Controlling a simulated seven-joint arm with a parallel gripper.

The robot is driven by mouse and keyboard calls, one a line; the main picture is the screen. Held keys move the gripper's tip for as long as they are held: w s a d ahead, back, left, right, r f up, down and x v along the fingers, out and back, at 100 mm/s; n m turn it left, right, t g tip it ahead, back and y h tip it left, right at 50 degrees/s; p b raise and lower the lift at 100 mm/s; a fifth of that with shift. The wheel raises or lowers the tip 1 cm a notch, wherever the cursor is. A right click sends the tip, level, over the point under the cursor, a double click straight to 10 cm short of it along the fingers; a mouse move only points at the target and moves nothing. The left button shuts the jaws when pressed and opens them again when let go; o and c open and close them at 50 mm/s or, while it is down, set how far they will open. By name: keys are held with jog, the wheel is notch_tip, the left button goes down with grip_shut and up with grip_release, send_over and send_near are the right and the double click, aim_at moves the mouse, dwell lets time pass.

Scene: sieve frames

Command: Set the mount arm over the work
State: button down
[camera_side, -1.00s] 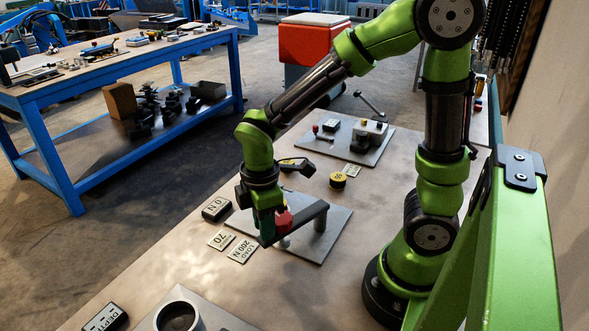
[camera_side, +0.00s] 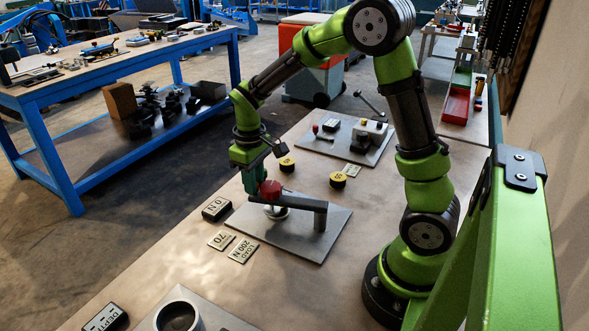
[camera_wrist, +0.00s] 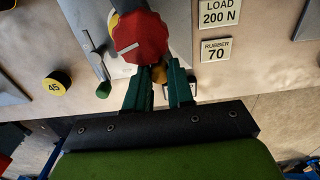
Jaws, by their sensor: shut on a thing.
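The mount arm (camera_side: 300,204) is a grey bar on an upright post, standing on a grey base plate (camera_side: 315,248). The bar points left from the post. Its free end carries a red faceted knob (camera_side: 269,189), also large in the wrist view (camera_wrist: 138,37) with a white line on it. A pale round work piece (camera_side: 277,213) shows on the plate below the knob; the gap between them is hard to judge. My gripper (camera_side: 260,183) has dark green fingers, also in the wrist view (camera_wrist: 160,75), shut at the mount arm's free end beside the knob.
Cards reading LOAD 200 N (camera_side: 243,250) and 70 (camera_side: 221,240), and a 0 N display (camera_side: 216,208), lie left of the plate. Two yellow-topped discs (camera_side: 287,164) (camera_side: 338,180) and a second fixture plate (camera_side: 350,148) lie behind. A ring fixture (camera_side: 178,315) is in front.

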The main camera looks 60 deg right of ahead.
jog(key=shift+w+d+m, duration=0.15)
jog(key=shift+d+m, duration=1.35)
jog(key=shift+d, duration=0.6)
jog(key=c, duration=1)
grip_release()
jog(key=shift+w, duration=0.1)
notch_tip(320, 180, up, 17)
jog(key=shift+f, duration=0.1)
